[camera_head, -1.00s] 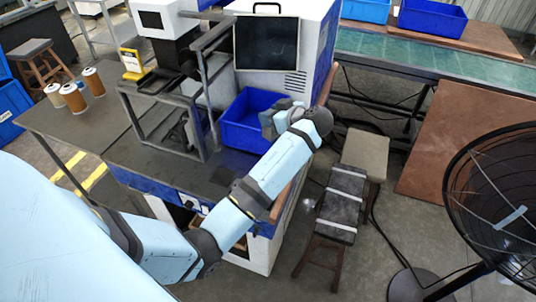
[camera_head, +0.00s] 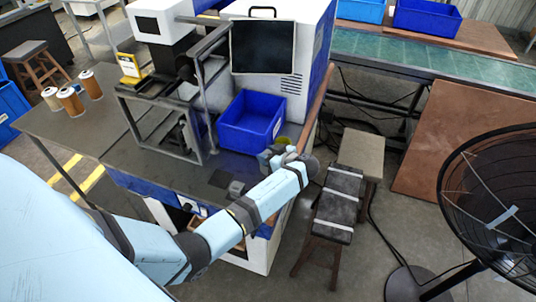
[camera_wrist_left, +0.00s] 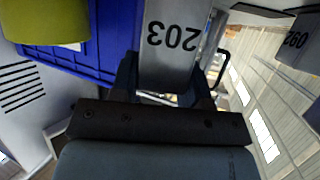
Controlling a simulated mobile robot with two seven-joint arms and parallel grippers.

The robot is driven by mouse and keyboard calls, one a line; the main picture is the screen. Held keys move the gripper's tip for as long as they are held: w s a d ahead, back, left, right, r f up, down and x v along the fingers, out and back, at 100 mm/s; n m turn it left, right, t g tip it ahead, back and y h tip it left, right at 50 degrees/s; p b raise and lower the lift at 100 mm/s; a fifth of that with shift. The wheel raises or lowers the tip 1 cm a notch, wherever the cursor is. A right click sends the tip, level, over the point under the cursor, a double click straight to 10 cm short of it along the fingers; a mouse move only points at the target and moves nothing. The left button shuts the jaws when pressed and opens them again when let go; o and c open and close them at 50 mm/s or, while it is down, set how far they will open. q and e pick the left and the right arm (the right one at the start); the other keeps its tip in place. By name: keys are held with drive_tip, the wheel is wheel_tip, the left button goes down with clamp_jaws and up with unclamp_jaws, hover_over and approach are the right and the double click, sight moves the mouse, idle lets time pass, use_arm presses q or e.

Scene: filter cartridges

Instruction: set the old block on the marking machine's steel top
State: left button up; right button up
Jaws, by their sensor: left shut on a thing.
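My left gripper (camera_head: 272,155) is beside the near right corner of the blue bin, above the marking machine's dark steel top (camera_head: 165,165). In the left wrist view its dark fingers (camera_wrist_left: 170,85) are shut on a grey block (camera_wrist_left: 172,45) with the number 203 upside down. The head view does not show clearly whether this block touches the top. A second grey block (camera_head: 236,188) sits at the front of the top by a dark square pad (camera_head: 219,179). A numbered grey block (camera_wrist_left: 297,40) also shows at the wrist view's upper right. My right gripper is out of view.
The blue bin (camera_head: 252,122) stands on the top, with a yellow-green round thing (camera_head: 283,142) at its corner. A dark frame (camera_head: 160,120) stands left of it. Several cartridges (camera_head: 71,102) are at far left. A stool (camera_head: 337,205) and a fan (camera_head: 495,215) are right.

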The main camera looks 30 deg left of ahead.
use_arm(q)
drive_tip(key=shift+r, duration=0.1)
drive_tip(key=o, duration=1.2)
drive_tip(key=shift+c, duration=0.2)
drive_tip(key=shift+d, duration=0.1)
drive_tip(key=b+v, duration=0.2)
drive_tip(key=v, duration=1)
drive_tip(key=shift+b, duration=0.4)
